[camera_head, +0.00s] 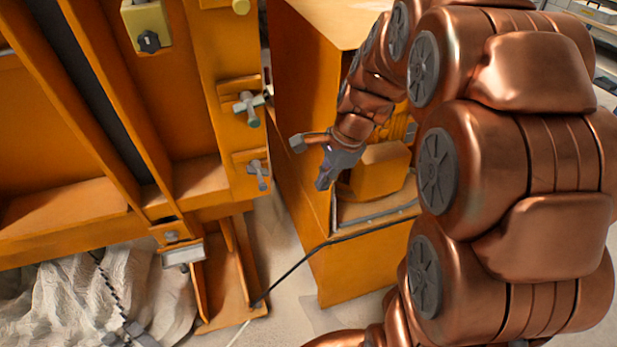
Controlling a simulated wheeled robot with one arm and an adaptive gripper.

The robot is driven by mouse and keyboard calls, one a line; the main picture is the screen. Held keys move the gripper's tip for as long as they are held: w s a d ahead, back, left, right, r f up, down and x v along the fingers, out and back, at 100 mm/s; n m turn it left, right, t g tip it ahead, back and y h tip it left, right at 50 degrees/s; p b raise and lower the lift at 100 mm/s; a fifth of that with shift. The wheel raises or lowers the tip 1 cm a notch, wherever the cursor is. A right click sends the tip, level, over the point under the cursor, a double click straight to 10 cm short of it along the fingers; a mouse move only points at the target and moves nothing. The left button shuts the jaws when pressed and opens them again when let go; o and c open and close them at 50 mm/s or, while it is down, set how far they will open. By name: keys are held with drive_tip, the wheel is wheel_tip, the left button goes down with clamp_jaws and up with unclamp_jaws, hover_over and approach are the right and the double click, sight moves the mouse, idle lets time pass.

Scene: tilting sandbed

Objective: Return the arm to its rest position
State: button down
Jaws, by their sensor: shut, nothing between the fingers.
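My gripper (324,181) shows near the middle of the head view, at the end of my copper-coloured arm. It is small and dark grey and points down and to the left. It is shut and holds nothing. It appears in front of an orange cabinet (362,272) with an open recess; I cannot tell how far apart they are. My arm bends from the upper middle to large copper links that fill the right side and hide what lies behind them.
An orange steel frame (225,110) with clamp handles (248,104) stands at the left. A dark cable (300,262) runs across the cabinet front to the floor. Crumpled pale sheeting (60,300) lies at the lower left. Some pale floor (275,235) is clear between frame and cabinet.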

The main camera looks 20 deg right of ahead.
drive_tip(key=s+a+n+g+h, duration=0.1)
drive_tip(key=s+a+n, duration=0.2)
drive_tip(key=s+n, duration=0.6)
drive_tip(key=s+a+n+g+h, duration=0.1)
drive_tip(key=s+a+n+g, duration=0.1)
drive_tip(key=s+n, duration=0.7)
drive_tip(key=s+a, duration=0.1)
drive_tip(key=s, duration=0.5)
drive_tip(key=shift+a+r+n+g+h, duration=0.15)
drive_tip(key=shift+n+g+h, duration=0.15)
drive_tip(key=shift+h, duration=0.1)
drive_tip(key=shift+s, duration=0.1)
